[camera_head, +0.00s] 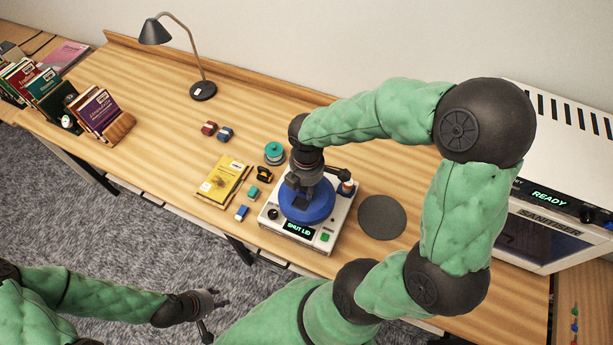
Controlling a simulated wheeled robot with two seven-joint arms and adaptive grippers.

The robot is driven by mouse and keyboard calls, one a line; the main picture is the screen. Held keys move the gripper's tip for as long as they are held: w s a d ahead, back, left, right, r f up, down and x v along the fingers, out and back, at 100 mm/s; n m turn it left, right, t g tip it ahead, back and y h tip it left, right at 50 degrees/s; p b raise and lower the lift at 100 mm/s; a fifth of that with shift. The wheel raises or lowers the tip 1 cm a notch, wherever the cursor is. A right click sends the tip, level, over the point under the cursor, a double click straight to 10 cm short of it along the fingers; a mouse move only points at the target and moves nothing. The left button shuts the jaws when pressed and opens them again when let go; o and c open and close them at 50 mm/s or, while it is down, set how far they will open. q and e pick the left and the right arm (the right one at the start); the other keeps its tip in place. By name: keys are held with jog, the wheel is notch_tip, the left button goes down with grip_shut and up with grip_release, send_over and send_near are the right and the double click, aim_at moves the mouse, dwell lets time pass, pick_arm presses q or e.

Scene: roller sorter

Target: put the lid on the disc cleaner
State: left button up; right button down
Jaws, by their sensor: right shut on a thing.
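The disc cleaner (268,217) is a white box on the wooden table with a green button and a display reading "SHUT LID". A blue round lid (308,212) is over its top. My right gripper (303,190) comes down from above and is shut on the middle of the lid. The gripper hides the lid's centre, and I cannot tell whether the lid rests on the cleaner or is just above it. My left gripper (216,318) is in front of the table, over the carpet, with its fingers apart and empty.
A dark grey round mat (382,217) lies right of the cleaner. A yellow book (222,181), a teal spool (274,152) and several small blocks lie to the left. A sanitiser (545,237) reading "READY" stands right. A lamp (203,90) stands at the back; the table's middle back is clear.

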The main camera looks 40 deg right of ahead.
aim_at(307, 208)
jog(key=s+a+r, duration=0.1)
jog(key=s, duration=0.1)
jog(key=s+a+r, duration=0.1)
jog(key=shift+s+a+r, duration=0.1)
jog(key=shift+s+a, duration=0.25)
jog(key=shift+a, duration=0.05)
jog(key=shift+r, duration=0.1)
jog(key=shift+w+r+p, duration=0.1)
jog(key=shift+w+p, duration=0.1)
jog(key=shift+p, duration=0.15)
jog(key=w+d+p, duration=0.2)
jog(key=w, duration=0.1)
jog(key=w+d+f+p, duration=0.1)
jog(key=w, duration=0.1)
jog(key=shift+d, duration=0.25)
jog(key=w+d+f+p, duration=0.1)
jog(key=w+d+f, duration=0.1)
jog(key=w+d+f+p, duration=0.1)
jog(key=w+d+p, duration=0.1)
jog(key=shift+w+d+f, duration=0.15)
jog(key=shift+w+f, duration=0.1)
jog(key=shift+f, duration=0.15)
jog(key=shift+w+d+f+b, duration=0.15)
jog(key=shift+f+b, duration=1.15)
jog(key=shift+f, duration=0.5)
jog(key=shift+w+d+f+b, duration=0.15)
jog(key=shift+f+b, duration=1.15)
jog(key=shift+f, duration=0.5)
jog(key=shift+f, duration=0.15)
